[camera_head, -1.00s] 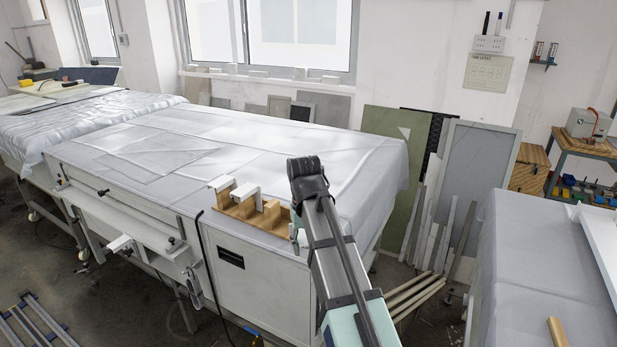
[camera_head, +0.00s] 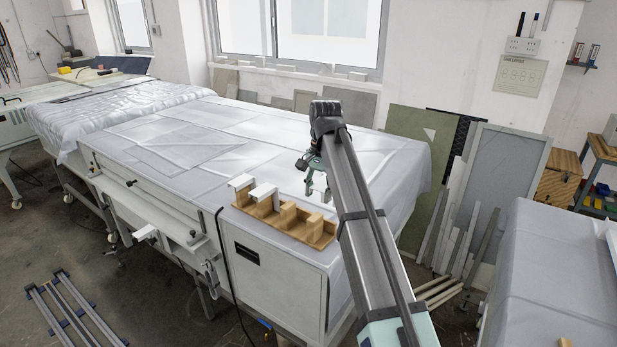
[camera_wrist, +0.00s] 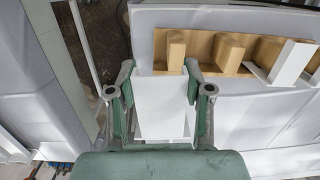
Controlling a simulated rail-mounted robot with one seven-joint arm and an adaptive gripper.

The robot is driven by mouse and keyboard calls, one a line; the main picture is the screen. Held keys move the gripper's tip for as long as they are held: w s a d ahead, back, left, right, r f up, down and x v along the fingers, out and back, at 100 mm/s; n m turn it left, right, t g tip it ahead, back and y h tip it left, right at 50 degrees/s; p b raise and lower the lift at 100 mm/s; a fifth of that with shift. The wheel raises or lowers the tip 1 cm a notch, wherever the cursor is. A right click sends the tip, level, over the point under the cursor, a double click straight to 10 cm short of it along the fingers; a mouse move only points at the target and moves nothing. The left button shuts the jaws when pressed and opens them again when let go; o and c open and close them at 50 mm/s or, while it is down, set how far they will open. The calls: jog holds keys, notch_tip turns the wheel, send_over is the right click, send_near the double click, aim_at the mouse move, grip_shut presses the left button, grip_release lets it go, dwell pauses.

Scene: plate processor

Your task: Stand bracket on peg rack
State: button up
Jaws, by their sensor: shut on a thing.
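The wooden peg rack (camera_head: 328,239) sits on the near right corner of the covered table. White brackets (camera_head: 241,181) (camera_head: 264,192) stand on its two left pegs; its two right pegs are bare. My gripper (camera_head: 317,180) is just behind the rack's right half, above the table. In the wrist view my gripper (camera_wrist: 160,78) is shut on a white bracket (camera_wrist: 165,110), a flat face of which shows between the fingers. There the rack (camera_wrist: 205,42) lies just beyond the fingertips, with a bare peg (camera_wrist: 176,52) nearly in line. I cannot tell the held bracket's height above the table.
The covered table (camera_head: 200,130) is clear behind and left of the rack. A second covered table (camera_head: 550,270) stands at the right. Boards and panels (camera_head: 490,180) lean against the wall behind.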

jog(key=w+a+f+m+b, duration=0.1)
jog(key=a+f, duration=0.2)
jog(key=f, duration=0.7)
jog(key=shift+f, duration=0.3)
dwell(1.4)
jog(key=shift+f, duration=0.35)
dwell(0.9)
jog(key=o, duration=1.3)
jog(key=shift+o, duration=0.2)
jog(key=shift+w, duration=0.1)
